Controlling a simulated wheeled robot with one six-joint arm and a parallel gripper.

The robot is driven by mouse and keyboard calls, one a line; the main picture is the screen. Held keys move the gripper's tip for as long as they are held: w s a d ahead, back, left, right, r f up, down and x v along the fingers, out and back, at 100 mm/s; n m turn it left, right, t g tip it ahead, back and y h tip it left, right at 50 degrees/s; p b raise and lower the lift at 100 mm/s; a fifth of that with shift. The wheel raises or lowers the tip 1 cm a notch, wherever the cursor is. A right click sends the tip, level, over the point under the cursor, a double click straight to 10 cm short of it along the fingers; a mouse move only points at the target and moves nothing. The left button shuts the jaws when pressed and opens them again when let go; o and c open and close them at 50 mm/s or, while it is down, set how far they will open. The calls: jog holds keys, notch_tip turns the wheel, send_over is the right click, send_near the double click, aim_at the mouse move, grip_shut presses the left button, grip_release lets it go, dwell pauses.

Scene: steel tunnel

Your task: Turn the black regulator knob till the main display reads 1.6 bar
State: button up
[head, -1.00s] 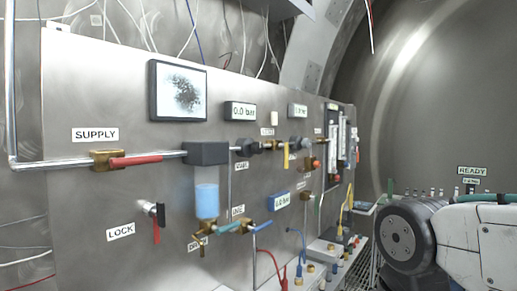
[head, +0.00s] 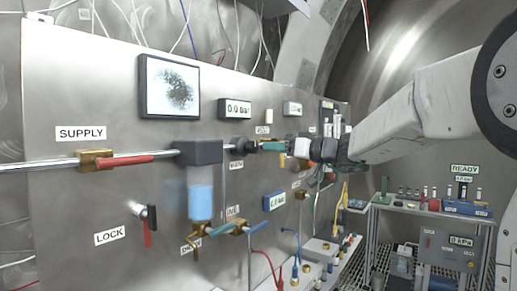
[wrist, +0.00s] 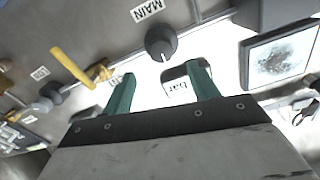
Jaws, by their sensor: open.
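The black regulator knob (head: 239,142) sits on the steel panel just above the MAIN label, right of the grey filter block. In the wrist view the knob (wrist: 161,42) shows a white mark and lies just beyond the fingertips, not between them. The main display (head: 237,108) above it reads 0.0 bar. In the wrist view the display (wrist: 179,89) is partly hidden by my fingers. My gripper (head: 264,146) has teal fingers, is open and empty, and is close to the right of the knob. In the wrist view my gripper (wrist: 163,72) spans two spread fingers.
A red-handled SUPPLY valve (head: 120,160), a LOCK key (head: 150,222) and a blue filter bowl (head: 200,201) are at left. A yellow lever (wrist: 72,67) and another dark knob (wrist: 50,92) are nearby. A cart (head: 425,208) stands at right.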

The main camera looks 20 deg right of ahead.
aim_at(255, 147)
jog(key=x, duration=0.7)
jog(key=shift+a, duration=0.15)
jog(key=c, duration=1)
